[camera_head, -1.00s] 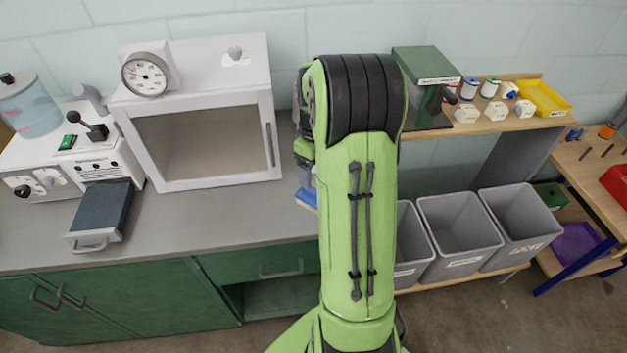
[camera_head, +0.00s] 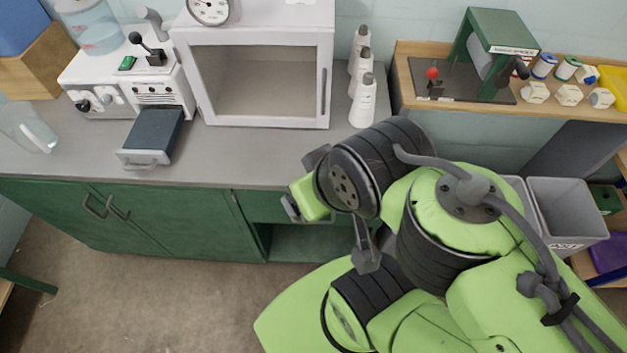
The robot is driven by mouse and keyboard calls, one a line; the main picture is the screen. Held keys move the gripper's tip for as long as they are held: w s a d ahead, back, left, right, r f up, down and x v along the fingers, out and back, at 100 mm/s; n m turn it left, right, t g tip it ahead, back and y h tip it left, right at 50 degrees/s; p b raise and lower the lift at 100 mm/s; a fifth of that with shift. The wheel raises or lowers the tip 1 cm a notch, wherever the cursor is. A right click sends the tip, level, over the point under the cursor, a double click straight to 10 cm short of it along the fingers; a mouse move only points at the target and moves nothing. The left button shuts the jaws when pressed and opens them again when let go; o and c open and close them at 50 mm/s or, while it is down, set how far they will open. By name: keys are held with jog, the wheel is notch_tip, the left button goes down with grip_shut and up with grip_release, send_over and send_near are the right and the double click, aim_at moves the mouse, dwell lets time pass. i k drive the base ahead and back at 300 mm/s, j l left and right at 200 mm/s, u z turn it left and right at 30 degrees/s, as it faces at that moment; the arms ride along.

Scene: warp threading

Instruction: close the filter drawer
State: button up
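The filter drawer (camera_head: 151,137) is a dark, flat tray with a light grey front and handle. It sticks out from the front of the white machine (camera_head: 125,88), over the grey counter at left. The drawer stands open. My arm is folded at lower right, with its green and black links in front of the counter edge. Grey parts that may belong to my gripper (camera_head: 366,256) show there, well right of the drawer and apart from it. My arm's links hide much of it, and I cannot tell its finger opening.
A white cabinet (camera_head: 255,118) with a glazed door stands right of the machine. White bottles (camera_head: 364,102) stand beside it. A clear container (camera_head: 28,130) is at far left. The counter (camera_head: 235,158) before the cabinet is clear. A wooden shelf with a green device (camera_head: 497,45) is at right.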

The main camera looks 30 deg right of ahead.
aim_at(152, 139)
jog(key=j+u, duration=0.3)
jog(key=u, duration=0.15)
jog(key=i+j+u, duration=0.1)
jog(key=j+u, duration=0.15)
jog(key=u, duration=0.15)
jog(key=i+j+u, duration=0.1)
jog(key=j+u, duration=0.15)
jog(key=u, duration=0.2)
jog(key=i+j+u, duration=0.15)
jog(key=u, duration=0.3)
jog(key=i+j+u, duration=0.15)
jog(key=u, duration=0.25)
